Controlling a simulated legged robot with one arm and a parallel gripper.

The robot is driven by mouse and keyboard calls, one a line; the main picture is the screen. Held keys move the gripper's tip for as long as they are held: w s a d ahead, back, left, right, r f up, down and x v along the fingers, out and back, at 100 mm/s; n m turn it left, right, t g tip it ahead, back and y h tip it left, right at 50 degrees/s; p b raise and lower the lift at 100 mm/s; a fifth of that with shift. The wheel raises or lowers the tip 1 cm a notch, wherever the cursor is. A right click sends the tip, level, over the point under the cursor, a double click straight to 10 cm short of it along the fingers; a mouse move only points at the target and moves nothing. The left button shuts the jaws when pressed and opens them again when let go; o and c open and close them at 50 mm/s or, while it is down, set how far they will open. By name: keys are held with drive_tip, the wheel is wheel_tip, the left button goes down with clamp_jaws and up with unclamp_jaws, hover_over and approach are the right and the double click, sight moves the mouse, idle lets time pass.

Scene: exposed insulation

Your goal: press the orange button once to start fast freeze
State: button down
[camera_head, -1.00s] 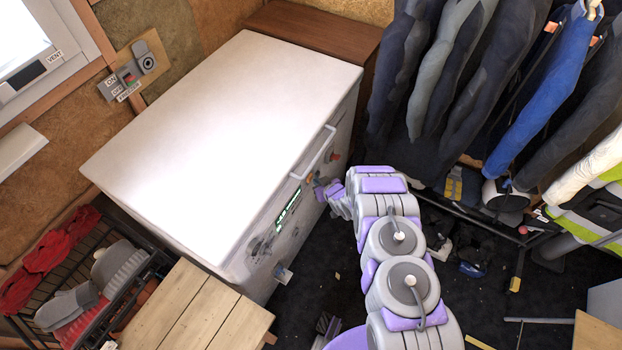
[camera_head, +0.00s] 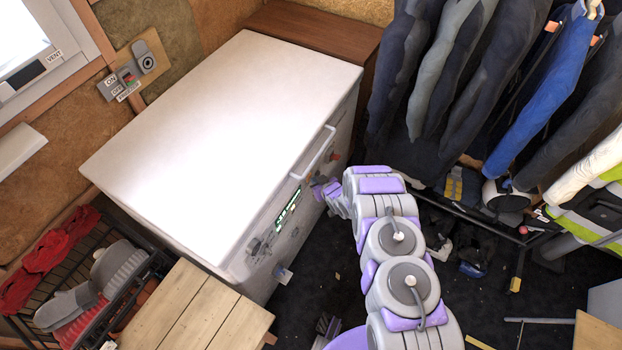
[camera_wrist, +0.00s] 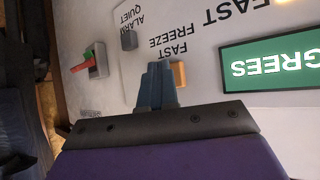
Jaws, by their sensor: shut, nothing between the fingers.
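The orange button (camera_wrist: 179,74) is on the white freezer's front panel, beside upside-down "FAST FREEZE" lettering in the wrist view. My gripper (camera_wrist: 158,70) is shut and empty. Its fingertips overlap the button's left side in that view, and part of the button may be hidden behind them. I cannot tell whether they touch it. In the head view my gripper (camera_head: 322,188) is close to the front of the white chest freezer (camera_head: 225,140), right of the lit green display (camera_head: 288,211).
The green display (camera_wrist: 268,62) is right of the button in the wrist view. A grey switch (camera_wrist: 129,40) and a red-green switch (camera_wrist: 88,63) are to its left. Hanging suits (camera_head: 450,80) crowd the right side. A wooden bench (camera_head: 195,310) stands at the front left.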

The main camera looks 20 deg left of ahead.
idle(0.6)
drive_tip(key=shift+s+d, duration=0.1)
drive_tip(key=shift+d, duration=0.8)
drive_tip(key=shift+d, duration=0.1)
drive_tip(key=d, duration=0.2)
drive_tip(key=d+p, duration=0.1)
drive_tip(key=d, duration=0.1)
drive_tip(key=shift+s+d, duration=0.2)
drive_tip(key=shift+d, duration=0.2)
idle(0.3)
